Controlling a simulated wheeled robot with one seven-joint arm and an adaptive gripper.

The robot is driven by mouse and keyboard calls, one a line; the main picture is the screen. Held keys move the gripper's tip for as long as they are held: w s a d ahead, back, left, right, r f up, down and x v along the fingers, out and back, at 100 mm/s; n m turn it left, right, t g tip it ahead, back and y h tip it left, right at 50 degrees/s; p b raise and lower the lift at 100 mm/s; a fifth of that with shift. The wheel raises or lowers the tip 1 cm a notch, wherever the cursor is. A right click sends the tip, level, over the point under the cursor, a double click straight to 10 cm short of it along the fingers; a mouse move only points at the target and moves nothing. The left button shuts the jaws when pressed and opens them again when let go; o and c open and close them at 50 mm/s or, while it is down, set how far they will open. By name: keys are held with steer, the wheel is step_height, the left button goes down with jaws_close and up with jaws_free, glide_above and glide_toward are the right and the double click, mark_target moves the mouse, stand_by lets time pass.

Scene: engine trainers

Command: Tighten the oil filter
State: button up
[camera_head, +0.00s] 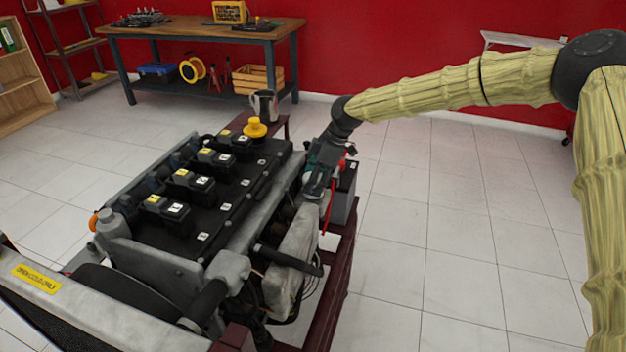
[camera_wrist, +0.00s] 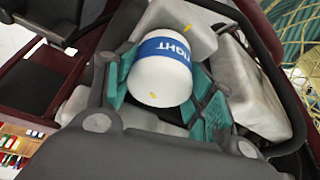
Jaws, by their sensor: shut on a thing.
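The oil filter (camera_wrist: 160,80) is a white cylinder with a blue band reading "TIGHT" and small yellow marks, seen in the wrist view. My gripper (camera_wrist: 163,97) is closed around it, with the teal finger pads on its left and right sides. In the head view my gripper (camera_head: 317,182) reaches down at the right side of the engine (camera_head: 225,205), and the filter cannot be made out there. The engine is a black and grey block on a dark red stand.
A red stand (camera_head: 335,290) carries the engine. A battery-like box (camera_head: 343,195) sits close beside my gripper. A yellow cap (camera_head: 255,128) and a metal jug (camera_head: 264,105) are farther back. A workbench (camera_head: 200,35) stands by the red wall. The tiled floor at right is clear.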

steer(key=shift+r, duration=0.1)
steer(key=m+t+p, duration=0.1)
steer(key=m, duration=0.3)
steer(key=shift+t, duration=0.3)
steer(key=shift+w+m+t+h+p, duration=0.15)
steer(key=shift+m+t+p, duration=0.25)
steer(key=shift+m, duration=0.7)
steer(key=shift+s+m+t+h+p, duration=0.1)
steer(key=shift+m+t+h+p, duration=0.25)
steer(key=shift+m, duration=0.75)
steer(key=shift+w, duration=0.1)
steer(key=o, duration=1)
steer(key=v, duration=1.2)
